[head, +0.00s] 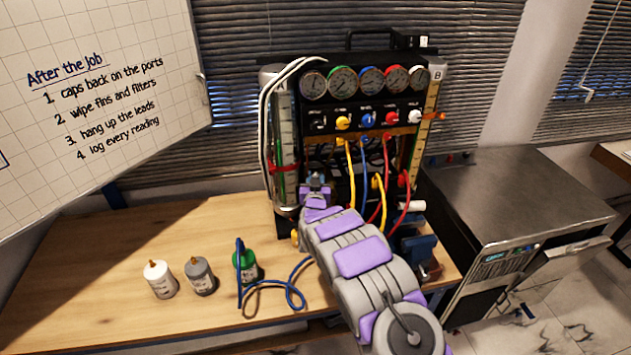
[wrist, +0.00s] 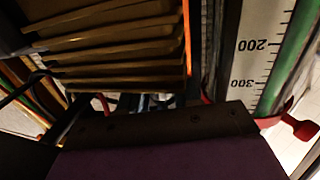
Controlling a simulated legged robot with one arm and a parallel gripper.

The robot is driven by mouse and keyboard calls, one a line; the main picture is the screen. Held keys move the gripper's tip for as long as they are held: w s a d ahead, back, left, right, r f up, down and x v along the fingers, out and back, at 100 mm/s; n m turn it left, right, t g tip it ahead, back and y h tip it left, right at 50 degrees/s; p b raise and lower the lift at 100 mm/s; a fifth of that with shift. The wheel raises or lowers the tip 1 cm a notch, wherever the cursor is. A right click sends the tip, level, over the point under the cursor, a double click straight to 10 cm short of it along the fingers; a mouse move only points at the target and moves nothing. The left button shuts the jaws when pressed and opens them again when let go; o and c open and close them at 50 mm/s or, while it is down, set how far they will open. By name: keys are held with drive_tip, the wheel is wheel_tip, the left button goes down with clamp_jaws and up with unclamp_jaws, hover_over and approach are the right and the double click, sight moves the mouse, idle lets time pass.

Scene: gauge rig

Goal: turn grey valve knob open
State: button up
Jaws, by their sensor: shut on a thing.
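The gauge rig (head: 376,57) stands at the back of the wooden bench. My gripper (head: 316,181) reaches into its lower left front, beside the clear left cylinder. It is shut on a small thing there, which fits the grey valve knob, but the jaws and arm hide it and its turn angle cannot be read. In the wrist view, a dark bar of my gripper (wrist: 150,126) fills the lower middle and the fingertips are not clear. A row of gauges (head: 342,80) sits above a row of coloured knobs (head: 368,119).
Yellow, blue and red hoses (head: 363,175) hang close right of my gripper. The scaled cylinder (wrist: 255,50) is near on the right in the wrist view. The bench's left part is clear.

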drive_tip(key=shift+r+n+y, duration=0.1)
drive_tip(key=shift+n+y, duration=0.3)
drive_tip(key=shift+y, duration=0.2)
drive_tip(key=o, duration=0.9)
drive_tip(key=shift+a, duration=0.1)
drive_tip(key=shift+s, duration=0.15)
drive_tip(key=s+d+p, duration=0.2)
drive_tip(key=s, duration=1.5)
